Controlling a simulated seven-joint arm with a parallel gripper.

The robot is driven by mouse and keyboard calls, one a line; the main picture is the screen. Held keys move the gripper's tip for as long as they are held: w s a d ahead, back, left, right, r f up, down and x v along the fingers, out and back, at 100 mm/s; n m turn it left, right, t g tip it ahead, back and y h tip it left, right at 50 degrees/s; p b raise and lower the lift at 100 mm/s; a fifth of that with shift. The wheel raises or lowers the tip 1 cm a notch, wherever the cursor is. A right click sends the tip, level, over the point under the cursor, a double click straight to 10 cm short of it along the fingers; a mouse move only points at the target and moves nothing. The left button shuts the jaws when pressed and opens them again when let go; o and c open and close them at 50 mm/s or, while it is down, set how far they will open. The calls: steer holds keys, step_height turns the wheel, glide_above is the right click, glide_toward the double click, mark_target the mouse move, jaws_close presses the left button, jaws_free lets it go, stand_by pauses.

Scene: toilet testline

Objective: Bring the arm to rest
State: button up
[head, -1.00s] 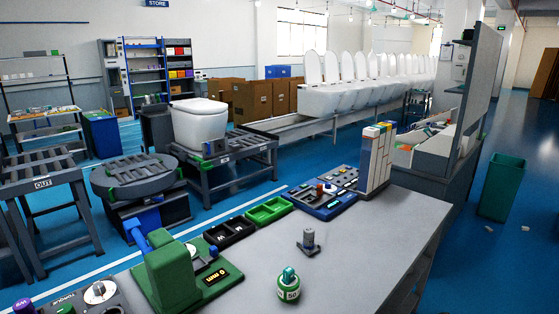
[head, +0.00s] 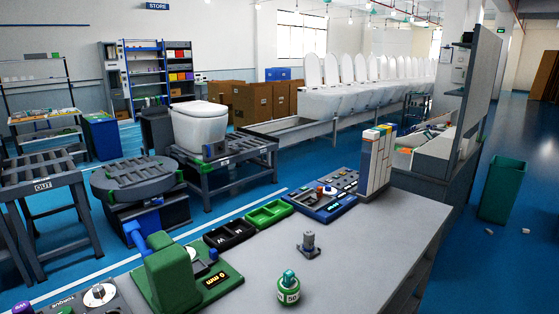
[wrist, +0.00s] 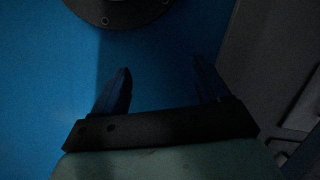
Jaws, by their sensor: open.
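My gripper (wrist: 160,85) shows in the wrist view with its two dark fingers spread apart. Nothing is between them. Below the fingers the wrist view shows blue floor (wrist: 155,65), dim and in shadow. My gripper and arm are not visible in the head view.
In the wrist view a dark round base (wrist: 115,8) is at the top and a grey structure (wrist: 270,70) at the right.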

steer(key=s+a+r+n+g+h, duration=0.1)
steer(key=s+a+n+g, duration=0.2)
steer(key=s, duration=0.4)
steer(key=shift+s+a+r+n+g+h, duration=0.2)
steer(key=shift+a+n+g+h, duration=0.3)
steer(key=shift+a, duration=0.4)
